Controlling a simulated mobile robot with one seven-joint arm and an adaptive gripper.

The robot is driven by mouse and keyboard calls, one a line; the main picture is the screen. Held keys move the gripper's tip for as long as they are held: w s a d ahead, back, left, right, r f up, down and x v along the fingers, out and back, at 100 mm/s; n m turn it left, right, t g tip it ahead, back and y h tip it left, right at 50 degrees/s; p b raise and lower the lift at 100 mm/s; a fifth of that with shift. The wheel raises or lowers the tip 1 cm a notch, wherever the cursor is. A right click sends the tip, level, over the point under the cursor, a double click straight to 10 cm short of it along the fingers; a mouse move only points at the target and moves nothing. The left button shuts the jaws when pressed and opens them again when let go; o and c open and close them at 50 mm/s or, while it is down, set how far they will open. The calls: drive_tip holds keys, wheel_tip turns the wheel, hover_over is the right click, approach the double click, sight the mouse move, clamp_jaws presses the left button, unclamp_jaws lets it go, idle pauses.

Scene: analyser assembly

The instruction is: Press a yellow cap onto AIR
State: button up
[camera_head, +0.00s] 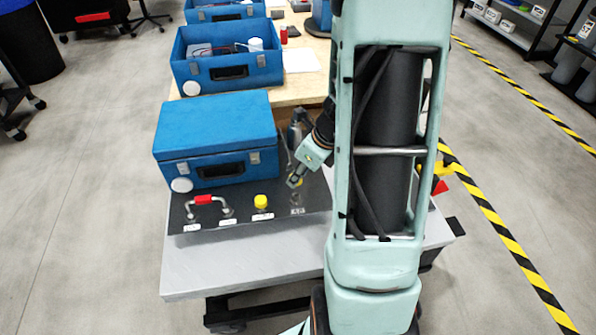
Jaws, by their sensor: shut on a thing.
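My gripper (295,182) is low over the right part of the dark panel (240,217), shut on a small yellow cap (299,183) that shows only in part between the fingers. The cap is just above a small metal fitting (297,198). The label (297,211) in front of that fitting looks like AIR but is too small to read surely. I cannot tell whether cap and fitting touch. Another yellow cap (261,201) sits upright on the fitting to the left, behind its own white label.
A red-sleeved loop (204,200) joins two fittings at the panel's left. A closed blue case (217,131) stands behind the panel. An open blue case (228,62) is farther back on the wooden table. The grey cart top (240,265) in front is clear.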

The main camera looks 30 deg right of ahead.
sight(299, 196)
drive_tip(key=shift+f+b, duration=2.5)
drive_tip(key=shift+f, duration=0.2)
drive_tip(key=shift+f+n, duration=0.1)
drive_tip(key=shift+n, duration=0.2)
drive_tip(key=shift+f+b, duration=1.2)
drive_tip(key=shift+b, duration=0.05)
drive_tip(key=shift+c, duration=0.3)
drive_tip(key=o, duration=0.9)
drive_tip(key=shift+r, duration=0.1)
drive_tip(key=shift+v, duration=6)
